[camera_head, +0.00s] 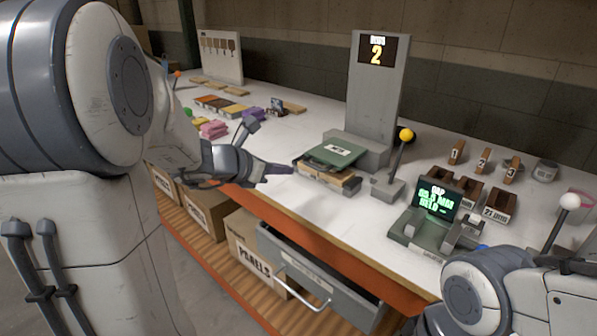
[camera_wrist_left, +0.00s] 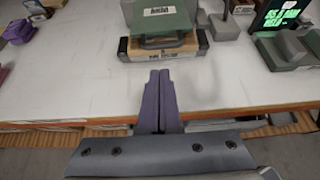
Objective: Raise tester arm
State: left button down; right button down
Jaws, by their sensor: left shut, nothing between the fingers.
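A lever with a yellow ball knob (camera_head: 406,134) stands on a grey base right of a green-topped block (camera_head: 322,153). A second lever with a white ball knob (camera_head: 570,201) leans at the right. A small tester-like unit with a green-lit screen (camera_head: 436,198) sits between them; I cannot tell which part is the tester arm. My left gripper (camera_head: 287,168) is shut and empty, left of the green-topped block and apart from it. In the left wrist view its purple fingers (camera_wrist_left: 160,74) point at the block's wooden base (camera_wrist_left: 162,48). My right gripper is out of view.
A grey column (camera_head: 375,100) with a display reading 2 stands behind the green-topped block. Several small brown bins (camera_head: 468,190) line the back right. A grey drawer (camera_head: 318,284) juts out below the table's front edge.

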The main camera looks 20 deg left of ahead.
pick_arm(q)
jog(key=b+x, duration=0.1)
jog(key=x, duration=0.8)
jog(key=shift+w+d+f, duration=0.15)
jog(key=shift+w, duration=0.1)
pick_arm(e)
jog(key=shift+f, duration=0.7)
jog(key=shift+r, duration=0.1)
